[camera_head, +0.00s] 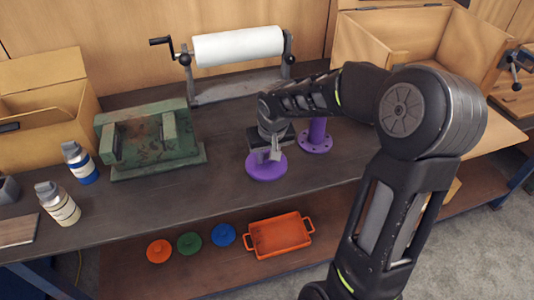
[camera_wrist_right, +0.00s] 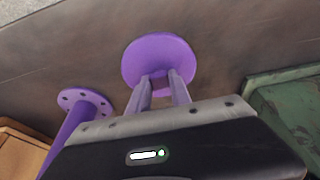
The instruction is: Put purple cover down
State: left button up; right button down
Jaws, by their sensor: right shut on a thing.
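The purple cover (camera_head: 266,168) is a round flat disc at the middle of the dark workbench (camera_head: 220,215). My right gripper (camera_head: 268,154) reaches down to it from above and is shut on its raised middle. In the right wrist view the purple cover (camera_wrist_right: 160,55) faces the camera, with both fingers (camera_wrist_right: 162,82) closed at its handle. It is at or just above the bench top; I cannot tell if it touches. The purple flanged pipe (camera_head: 317,135) stands upright close to its right, and its flange also shows in the wrist view (camera_wrist_right: 88,104). My left gripper is out of view.
A green metal fixture (camera_head: 150,140) is left of the cover, and a paper roll (camera_head: 238,46) is behind. Two bottles (camera_head: 80,163) stand at the left. On the lower shelf are orange (camera_head: 159,251), green (camera_head: 189,243) and blue (camera_head: 223,235) covers and an orange tray (camera_head: 280,235).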

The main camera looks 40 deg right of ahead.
jog(key=shift+f, duration=0.2)
jog(key=c, duration=1.2)
grip_release()
jog(key=shift+r, duration=0.1)
jog(key=shift+r, duration=0.1)
jog(key=v, duration=1.2)
jog(key=shift+s, duration=0.1)
